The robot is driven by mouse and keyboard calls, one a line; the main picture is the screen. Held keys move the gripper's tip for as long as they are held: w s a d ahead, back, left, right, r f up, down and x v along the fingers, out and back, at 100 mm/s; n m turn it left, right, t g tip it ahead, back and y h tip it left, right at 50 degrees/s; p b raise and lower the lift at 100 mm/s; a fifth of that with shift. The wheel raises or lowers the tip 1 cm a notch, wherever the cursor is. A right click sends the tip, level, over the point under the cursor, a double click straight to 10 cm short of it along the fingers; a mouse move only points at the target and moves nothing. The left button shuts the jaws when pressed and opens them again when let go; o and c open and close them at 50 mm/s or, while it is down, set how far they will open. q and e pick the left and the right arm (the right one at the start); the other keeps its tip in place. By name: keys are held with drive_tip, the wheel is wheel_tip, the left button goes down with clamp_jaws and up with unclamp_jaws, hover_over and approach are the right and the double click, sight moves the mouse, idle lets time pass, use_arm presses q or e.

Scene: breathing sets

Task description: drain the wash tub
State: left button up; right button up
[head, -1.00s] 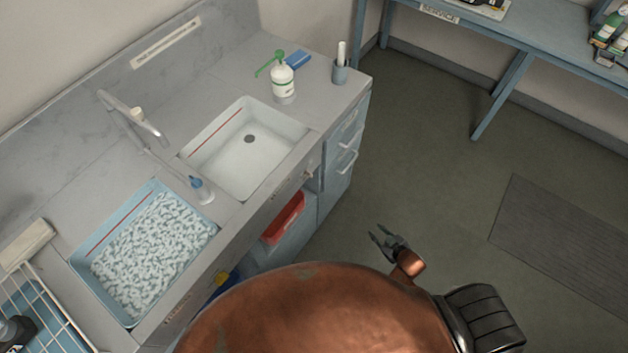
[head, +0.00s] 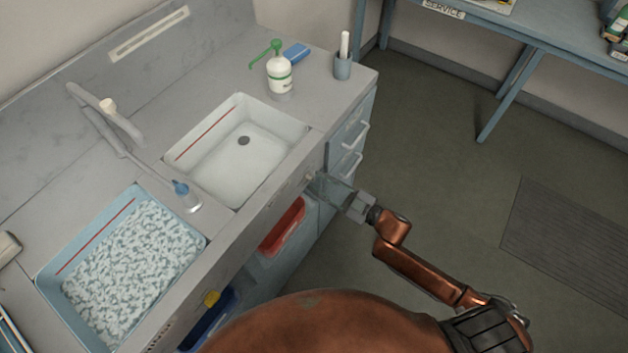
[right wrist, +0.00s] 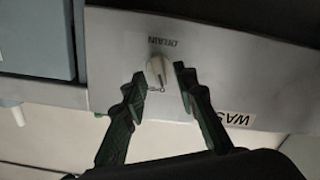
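A pale basin (head: 205,133) with a red line and a dark drain hole is set in the grey counter. A small pale drain knob (head: 308,176) sits on the counter's front face near its right corner. My left gripper is not in view.
A blue tub (head: 55,288) full of whitish foam or pieces is on the left. A red bin (head: 282,224) sits below.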

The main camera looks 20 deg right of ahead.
drive_tip(key=shift+x, duration=1)
clamp_jaws()
